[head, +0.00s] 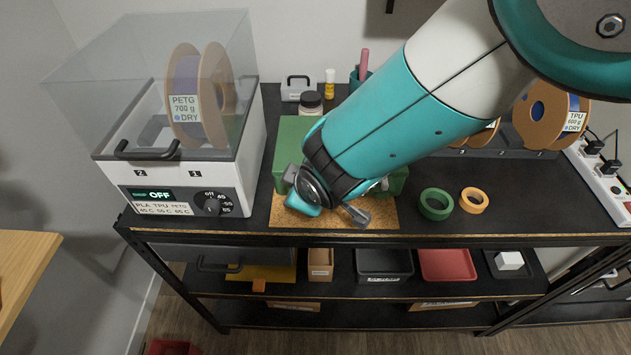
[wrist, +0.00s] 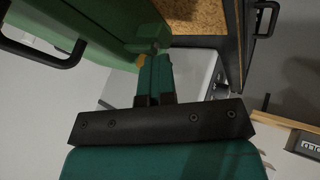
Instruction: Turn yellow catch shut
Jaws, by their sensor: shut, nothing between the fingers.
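The green case (head: 296,134) stands on a cork mat (head: 285,218) on the bench, mostly hidden behind my arm in the head view. In the wrist view the green case (wrist: 100,22) fills the upper left, with its black handle (wrist: 42,58). A small patch of the yellow catch (wrist: 141,60) shows at the case's edge, partly hidden by my gripper (wrist: 155,50). The gripper is shut and empty, its fingertips close beside the catch. I cannot tell whether they touch it, nor how the catch is turned. The catch is hidden in the head view.
A filament dryer (head: 180,180) with a clear lid stands left of the case. Green (head: 436,204) and orange (head: 474,200) rings lie to the right. A jar (head: 311,103) and a yellow bottle (head: 329,84) stand behind. Bins, including a red tray (head: 446,264), fill the lower shelf.

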